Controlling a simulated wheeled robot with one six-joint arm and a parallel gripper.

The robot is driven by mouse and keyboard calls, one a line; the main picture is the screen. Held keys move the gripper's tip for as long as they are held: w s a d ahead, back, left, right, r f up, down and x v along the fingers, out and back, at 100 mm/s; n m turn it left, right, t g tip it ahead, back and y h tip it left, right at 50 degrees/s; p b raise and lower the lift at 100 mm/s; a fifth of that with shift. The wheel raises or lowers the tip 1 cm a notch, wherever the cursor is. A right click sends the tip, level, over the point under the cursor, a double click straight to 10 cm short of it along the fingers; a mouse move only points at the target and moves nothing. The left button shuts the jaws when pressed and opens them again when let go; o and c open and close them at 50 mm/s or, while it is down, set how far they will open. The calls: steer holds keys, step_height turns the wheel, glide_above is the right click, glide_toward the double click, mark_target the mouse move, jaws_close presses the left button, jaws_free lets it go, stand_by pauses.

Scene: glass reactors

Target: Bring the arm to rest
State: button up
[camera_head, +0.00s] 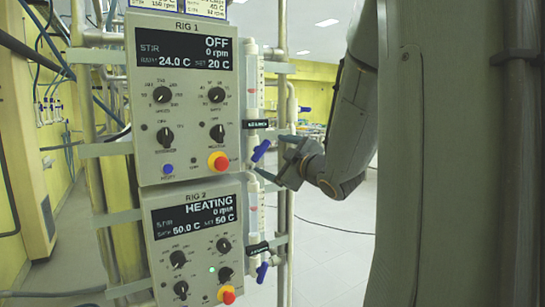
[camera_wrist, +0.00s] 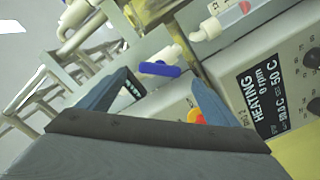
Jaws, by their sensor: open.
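My gripper (camera_head: 274,157) is open and empty at the right side of the Rig 1 panel (camera_head: 186,95) in the head view. My dark arm comes in from the right. The gripper is close to the upper blue valve handle (camera_head: 261,150), which is tilted. In the wrist view, a blue valve handle (camera_wrist: 160,69) shows between and beyond the two blue-grey fingers of my gripper (camera_wrist: 158,80). I cannot tell whether a finger touches it.
The Rig 2 panel (camera_head: 196,235) reads HEATING, and Rig 1 reads OFF. A lower blue handle (camera_head: 262,272) hangs beside Rig 2. Each panel has a red button (camera_head: 218,161). Metal poles (camera_head: 283,210) stand close to the gripper. Open floor (camera_head: 335,235) lies to the right.

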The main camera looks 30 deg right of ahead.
stand_by(0.5)
steer(key=s+a+f+m+g+h, duration=0.1)
steer(key=s+a+f+m+g, duration=0.2)
steer(key=f, duration=0.6)
steer(key=a+f+m+g+h, duration=0.1)
steer(key=a+f+m+g, duration=0.25)
steer(key=f, duration=0.55)
steer(key=s+a+f+m+g, duration=0.1)
steer(key=s+a+f+g, duration=0.2)
steer(key=s, duration=0.4)
steer(key=s+a+f+m+g+y, duration=0.1)
steer(key=s+a+f+g, duration=0.3)
steer(key=s+a+f, duration=0.1)
steer(key=s+a+f+m+g, duration=0.1)
steer(key=s+a+f+g, duration=0.2)
steer(key=s+a, duration=0.3)
steer(key=s+f, duration=0.1)
steer(key=s, duration=0.1)
steer(key=shift+s+f, duration=0.3)
steer(key=shift+f, duration=0.1)
